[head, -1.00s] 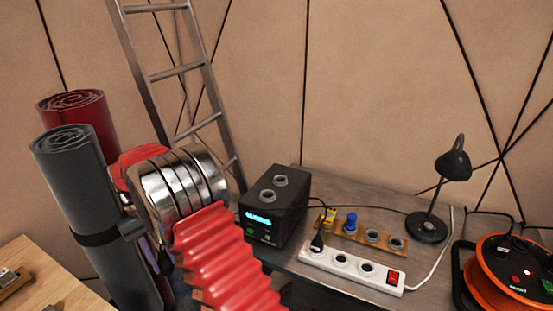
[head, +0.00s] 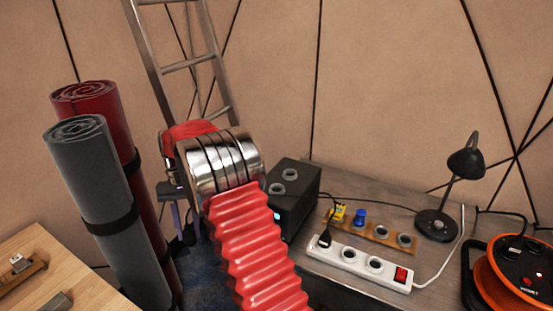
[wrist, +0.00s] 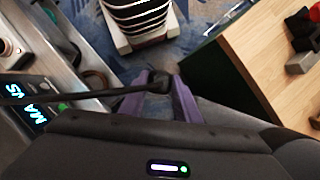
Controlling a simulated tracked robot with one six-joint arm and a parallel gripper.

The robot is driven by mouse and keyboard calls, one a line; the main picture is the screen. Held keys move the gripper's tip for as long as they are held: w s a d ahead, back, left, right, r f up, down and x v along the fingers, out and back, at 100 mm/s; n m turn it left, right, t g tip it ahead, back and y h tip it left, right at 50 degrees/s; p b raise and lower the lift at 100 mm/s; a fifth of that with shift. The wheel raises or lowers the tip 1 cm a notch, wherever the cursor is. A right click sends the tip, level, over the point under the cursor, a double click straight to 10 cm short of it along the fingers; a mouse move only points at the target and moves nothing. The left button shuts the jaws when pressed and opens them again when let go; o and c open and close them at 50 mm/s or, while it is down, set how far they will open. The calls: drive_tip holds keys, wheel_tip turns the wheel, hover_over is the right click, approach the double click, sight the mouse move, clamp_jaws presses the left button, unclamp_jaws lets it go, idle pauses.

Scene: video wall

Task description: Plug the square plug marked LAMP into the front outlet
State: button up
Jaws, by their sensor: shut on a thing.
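My gripper (wrist: 158,100), with purple fingers, is shut on a small black plug (wrist: 159,81) in the wrist view. A black cable runs from it to the left. No LAMP mark is readable on it, and its pins are hidden. In the head view my gripper (head: 184,215) hangs left of the black power box (head: 292,207), clear of the table and partly behind my arm. The box has two round sockets on top; its front is largely hidden by my arm. I cannot tell which socket is the front outlet.
A white power strip (head: 352,264) with a black plug in its left socket lies on the grey table. Behind it is a wooden rail (head: 382,233) with yellow and blue plugs. A desk lamp (head: 437,224), orange reel (head: 508,268), rolled mats (head: 88,185) and ladder (head: 189,64) stand around.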

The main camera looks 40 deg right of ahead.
drive_tip(key=d+r+m+t+y, duration=0.1)
drive_tip(key=d+r+m+t, duration=0.1)
drive_tip(key=d+m, duration=0.5)
drive_tip(key=d+r+m+t+y, duration=0.1)
drive_tip(key=d+r+m+t, duration=0.1)
drive_tip(key=d+r+m, duration=0.2)
drive_tip(key=d+m, duration=0.3)
drive_tip(key=d, duration=0.2)
drive_tip(key=shift+d+r+t, duration=0.25)
drive_tip(key=shift+d+t, duration=0.15)
drive_tip(key=s+d+r+m+t+h, duration=0.1)
drive_tip(key=d+r+m, duration=0.1)
drive_tip(key=d+m, duration=0.2)
drive_tip(key=s+d+r+m+t+h, duration=0.1)
drive_tip(key=s+d+r+m, duration=0.1)
drive_tip(key=d+m, duration=0.2)
drive_tip(key=s+d+r+m+t, duration=0.1)
drive_tip(key=d+r+m, duration=0.1)
drive_tip(key=d+m, duration=0.2)
drive_tip(key=shift+s+d+r+m+h, duration=0.15)
drive_tip(key=shift+d+r+h, duration=0.05)
drive_tip(key=shift+d, duration=0.55)
drive_tip(key=shift+s+d+r+m+h, duration=0.1)
drive_tip(key=shift+d+r+m+h, duration=0.1)
drive_tip(key=shift+d, duration=0.5)
drive_tip(key=shift+f, duration=0.15)
drive_tip(key=shift+f, duration=2.95)
drive_tip(key=shift+w, duration=0.25)
drive_tip(key=shift+f, duration=0.95)
